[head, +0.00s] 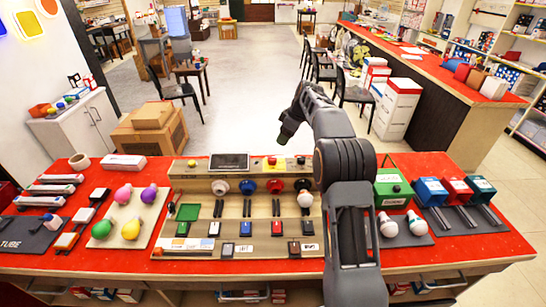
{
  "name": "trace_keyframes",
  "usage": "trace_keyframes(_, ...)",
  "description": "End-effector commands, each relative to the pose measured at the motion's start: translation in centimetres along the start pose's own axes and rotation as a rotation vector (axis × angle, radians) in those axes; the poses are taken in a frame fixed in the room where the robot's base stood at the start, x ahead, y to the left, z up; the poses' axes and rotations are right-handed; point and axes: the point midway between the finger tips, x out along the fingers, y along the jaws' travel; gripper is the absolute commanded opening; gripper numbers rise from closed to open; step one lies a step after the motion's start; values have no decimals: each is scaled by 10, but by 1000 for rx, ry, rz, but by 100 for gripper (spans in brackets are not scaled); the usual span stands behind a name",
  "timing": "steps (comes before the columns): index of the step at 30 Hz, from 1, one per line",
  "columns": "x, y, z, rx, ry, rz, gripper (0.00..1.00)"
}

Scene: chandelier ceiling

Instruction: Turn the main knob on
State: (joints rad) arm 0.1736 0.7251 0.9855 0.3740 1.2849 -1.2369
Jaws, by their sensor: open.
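A beige control panel (190,217) stands in the middle of the red table. Below are a white round piece (220,187), a blue one (248,187) and a red one (274,186). I cannot tell for sure which is the main knob. My gripper (284,139) is raised beyond the panel's back edge, apart from it, open with nothing visible in it. My arm hides the panel's right edge.
A board with coloured bulbs (118,235) lies left of the panel. A green box (393,188), a blue box (430,190) and a red box (457,189) stand at the right. Cardboard boxes (152,132) stand behind the table.

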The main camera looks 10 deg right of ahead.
Motion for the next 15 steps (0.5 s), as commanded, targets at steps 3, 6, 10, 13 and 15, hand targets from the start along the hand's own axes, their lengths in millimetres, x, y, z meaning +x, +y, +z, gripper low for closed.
trace_keyframes(3,20,-1,0,0,-2,-4,63)
trace_keyframes(6,40,-1,0,1,-2,-5,63)
trace_keyframes(10,65,-1,0,2,-2,-5,63)
trace_keyframes(13,82,-1,0,1,-2,-4,63)
trace_keyframes(15,93,-1,0,1,-2,-4,63)
